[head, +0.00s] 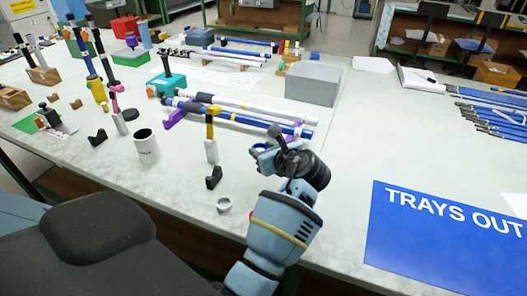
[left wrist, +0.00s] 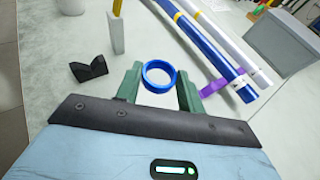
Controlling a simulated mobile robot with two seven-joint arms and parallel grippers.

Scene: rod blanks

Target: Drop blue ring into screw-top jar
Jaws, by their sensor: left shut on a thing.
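My left gripper (head: 259,150) is above the table near the middle of the head view. In the left wrist view a blue ring (left wrist: 146,80) sits between its green fingers, and the gripper is shut on it. The ring's open hole faces the wrist camera. In the head view the hand mostly hides the ring. A white open-topped cylindrical vessel (head: 147,149) with dark print stands upright on the table, left of the gripper; I cannot tell from its rim whether it is the screw-top jar. My right gripper is not in view.
A grey box (head: 313,84) is farther back.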

